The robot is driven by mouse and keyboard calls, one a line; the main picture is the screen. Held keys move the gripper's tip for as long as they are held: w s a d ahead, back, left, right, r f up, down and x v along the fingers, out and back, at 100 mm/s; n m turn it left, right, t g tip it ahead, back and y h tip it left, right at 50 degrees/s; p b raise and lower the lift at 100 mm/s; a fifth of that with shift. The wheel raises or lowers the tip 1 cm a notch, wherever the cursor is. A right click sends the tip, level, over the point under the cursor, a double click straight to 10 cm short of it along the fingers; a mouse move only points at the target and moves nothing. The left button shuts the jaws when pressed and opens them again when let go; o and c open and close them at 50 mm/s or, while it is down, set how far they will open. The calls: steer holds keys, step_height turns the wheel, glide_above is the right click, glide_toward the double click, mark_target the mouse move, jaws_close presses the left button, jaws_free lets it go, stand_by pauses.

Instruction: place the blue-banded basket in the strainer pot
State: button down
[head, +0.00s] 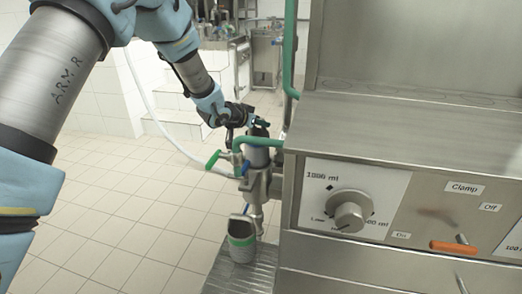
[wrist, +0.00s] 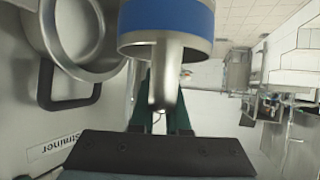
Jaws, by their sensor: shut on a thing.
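The blue-banded basket (wrist: 166,20) is at the top of the wrist view, a metal cylinder with a curved metal handle, partly cut off by the frame edge. My gripper (wrist: 160,106) is shut on this handle between its dark green fingers. The strainer pot (wrist: 100,72) is at the upper left of the wrist view, a round metal vessel with a dark handle near a label reading "Strainer". The basket is beside the pot and apart from it in this view. In the head view my gripper (head: 246,117) is near the green pipes; the basket is not clear there.
In the head view, a large metal machine (head: 400,130) with a knob and an orange lever fills the right. A green-banded cup (head: 243,240) stands on a ribbed metal tray (head: 240,275) below the pipework. Tiled floor is clear to the left.

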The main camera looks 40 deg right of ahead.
steer(key=shift+f, duration=2.65)
steer(key=shift+f, duration=0.45)
steer(key=c, duration=0.9)
jaws_free()
steer(key=shift+r, duration=0.15)
steer(key=shift+r, duration=0.3)
steer(key=v, duration=1.2)
steer(key=shift+a+b, duration=0.1)
steer(key=shift+b, duration=0.25)
